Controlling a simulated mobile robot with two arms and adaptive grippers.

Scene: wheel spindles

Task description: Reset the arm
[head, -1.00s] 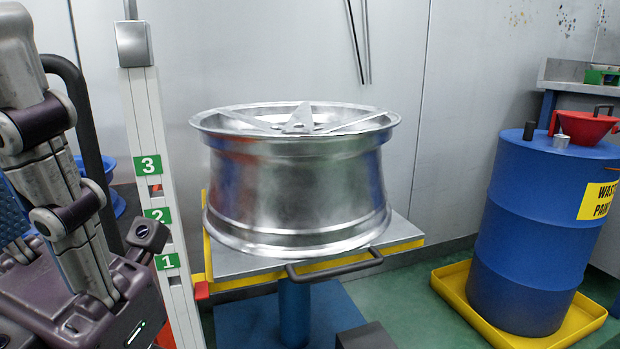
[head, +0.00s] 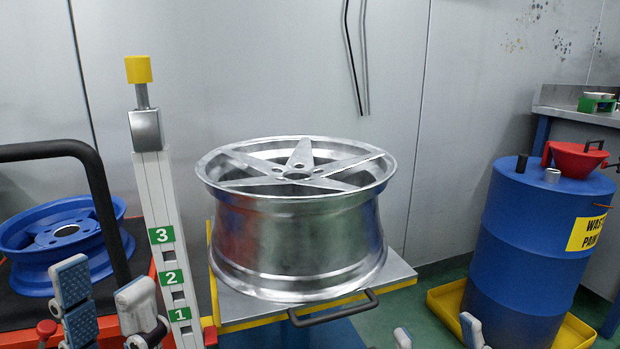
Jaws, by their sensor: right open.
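My left gripper (head: 106,302) shows at the bottom left, in front of the blue wheel and beside the numbered post. The rest of both arms is out of view or cut off.
A silver wheel (head: 300,235) lies flat on a stand (head: 405,270) with a dark handle. A numbered white post (head: 160,215) with a yellow cap stands left. A blue wheel (head: 30,265) lies far left behind a black rail (head: 85,150). A blue drum (head: 525,255) stands right.

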